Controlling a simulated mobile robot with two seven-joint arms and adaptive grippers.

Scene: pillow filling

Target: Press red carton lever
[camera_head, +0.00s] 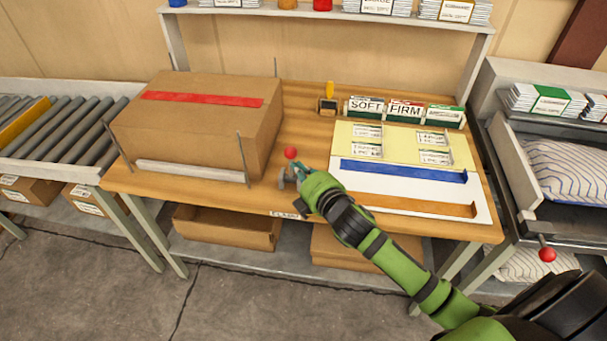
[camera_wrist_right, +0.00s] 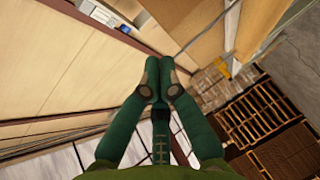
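A lever with a red ball knob (camera_head: 290,152) stands on the wooden table, just right of a closed brown carton (camera_head: 190,125) with red tape (camera_head: 203,98) along its top. My right gripper (camera_head: 298,173) is at the lever, just below the knob in the head view; I cannot tell whether it touches. In the right wrist view my right gripper's (camera_wrist_right: 160,76) green fingertips are together, with nothing visible between them. The lever does not show in that view. My left gripper is not in view.
Thin metal posts and a bar (camera_head: 190,173) stand around the carton. SOFT and FIRM card holders (camera_head: 385,110) and a board with blue and orange strips (camera_head: 400,190) lie to the right. A second red knob (camera_head: 547,254) is by the right rack. A roller conveyor (camera_head: 70,130) is at left.

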